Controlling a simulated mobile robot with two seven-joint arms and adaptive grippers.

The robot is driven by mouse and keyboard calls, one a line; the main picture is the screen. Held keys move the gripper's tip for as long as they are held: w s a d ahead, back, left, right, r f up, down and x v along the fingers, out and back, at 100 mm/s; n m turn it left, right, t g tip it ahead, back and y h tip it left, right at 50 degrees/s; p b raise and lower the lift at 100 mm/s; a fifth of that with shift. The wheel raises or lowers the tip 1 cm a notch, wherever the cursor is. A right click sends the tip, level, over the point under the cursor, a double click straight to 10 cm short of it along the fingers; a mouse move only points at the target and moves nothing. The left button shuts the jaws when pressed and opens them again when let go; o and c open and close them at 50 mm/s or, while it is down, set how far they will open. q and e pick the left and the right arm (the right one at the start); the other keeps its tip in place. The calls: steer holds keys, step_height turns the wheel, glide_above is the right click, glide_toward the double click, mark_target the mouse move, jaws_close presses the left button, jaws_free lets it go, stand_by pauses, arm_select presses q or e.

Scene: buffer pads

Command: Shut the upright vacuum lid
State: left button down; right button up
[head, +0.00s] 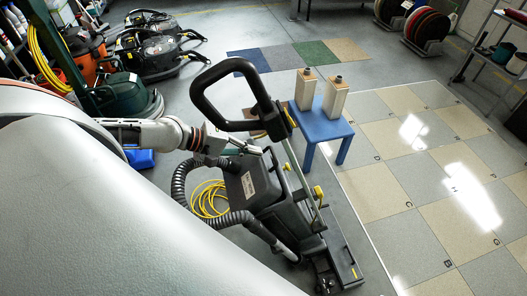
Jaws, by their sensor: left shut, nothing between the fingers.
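The upright vacuum (275,205) is a dark grey machine with a black loop handle, a ribbed hose and yellow knobs. It stands on the floor in the middle of the head view. Its lid (250,178) seems to be the dark panel with a pale label at the top of the body; I cannot tell how far it stands open. My left gripper (256,149) comes in from the left, just above this panel and below the loop handle. Its fingers are shut with nothing between them. I cannot tell whether they touch the vacuum. My right gripper is out of view.
A blue stool (322,127) with two pale containers (335,97) stands right behind the vacuum. A yellow cable (208,198) lies coiled on the floor beside the hose. Black floor machines (150,48) stand at the back left. The tiled floor (425,165) at right is clear.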

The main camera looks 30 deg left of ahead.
mark_target(264, 161)
arm_select(q)
steer(key=shift+x, duration=1.95)
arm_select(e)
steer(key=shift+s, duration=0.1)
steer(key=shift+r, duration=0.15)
